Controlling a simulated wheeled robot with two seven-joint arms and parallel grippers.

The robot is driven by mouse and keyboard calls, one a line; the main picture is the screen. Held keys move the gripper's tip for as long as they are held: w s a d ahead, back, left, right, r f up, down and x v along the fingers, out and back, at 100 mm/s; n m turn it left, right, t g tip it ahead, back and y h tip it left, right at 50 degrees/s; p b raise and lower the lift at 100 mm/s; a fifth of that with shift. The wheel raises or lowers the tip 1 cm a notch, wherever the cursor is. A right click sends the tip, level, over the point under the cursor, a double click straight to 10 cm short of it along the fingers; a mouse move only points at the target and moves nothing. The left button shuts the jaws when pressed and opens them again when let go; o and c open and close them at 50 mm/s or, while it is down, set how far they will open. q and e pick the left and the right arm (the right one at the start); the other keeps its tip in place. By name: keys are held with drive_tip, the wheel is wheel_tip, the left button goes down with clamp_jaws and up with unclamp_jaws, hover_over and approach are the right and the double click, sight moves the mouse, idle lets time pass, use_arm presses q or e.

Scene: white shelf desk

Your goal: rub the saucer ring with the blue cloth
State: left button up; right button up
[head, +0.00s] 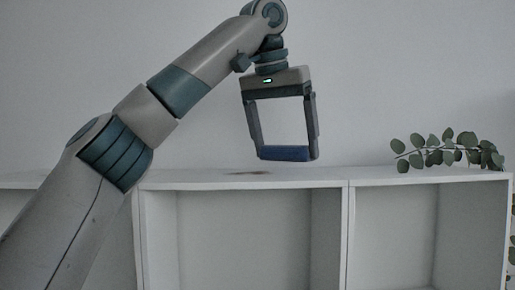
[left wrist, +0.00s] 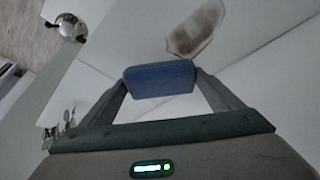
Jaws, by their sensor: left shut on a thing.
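The blue cloth (head: 284,154) is a folded dark blue pad. My left gripper (head: 286,148) points down and is shut on it, with the cloth spanning the two fingertips. The cloth also shows in the left wrist view (left wrist: 160,80). The saucer ring (head: 248,173) is a faint brownish mark on the white shelf top, below and a little left of the cloth in the head view. The cloth appears apart from the shelf top. My right gripper is not in view.
The white shelf desk (head: 345,181) has open compartments below its top. A leafy green sprig (head: 447,152) lies at the right end of the top. The top between the ring and the sprig is clear. A round shiny thing (left wrist: 68,27) shows in the left wrist view.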

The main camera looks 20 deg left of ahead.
use_arm(q)
drive_tip(key=shift+w+r, duration=0.3)
drive_tip(key=shift+w, duration=0.1)
drive_tip(key=shift+s+a+r, duration=0.1)
drive_tip(key=shift+a+r, duration=0.05)
drive_tip(key=shift+a, duration=0.4)
drive_tip(key=shift+s+a+r, duration=0.1)
drive_tip(key=shift+a+r, duration=0.05)
drive_tip(key=shift+a, duration=0.4)
drive_tip(key=shift+s+a+r, duration=0.15)
drive_tip(key=shift+s+a, duration=0.25)
drive_tip(key=shift+s, duration=0.1)
drive_tip(key=shift+w+d, duration=0.15)
drive_tip(key=shift+d, duration=0.05)
drive_tip(key=shift+w+d+r, duration=0.15)
drive_tip(key=shift+w+r, duration=0.1)
drive_tip(key=shift+r, duration=0.15)
drive_tip(key=shift+a+r, duration=0.2)
drive_tip(key=shift+r, duration=0.45)
drive_tip(key=shift+s+r, duration=0.3)
drive_tip(key=shift+r, duration=0.15)
drive_tip(key=shift+w+d, duration=0.1)
drive_tip(key=shift+w, duration=0.05)
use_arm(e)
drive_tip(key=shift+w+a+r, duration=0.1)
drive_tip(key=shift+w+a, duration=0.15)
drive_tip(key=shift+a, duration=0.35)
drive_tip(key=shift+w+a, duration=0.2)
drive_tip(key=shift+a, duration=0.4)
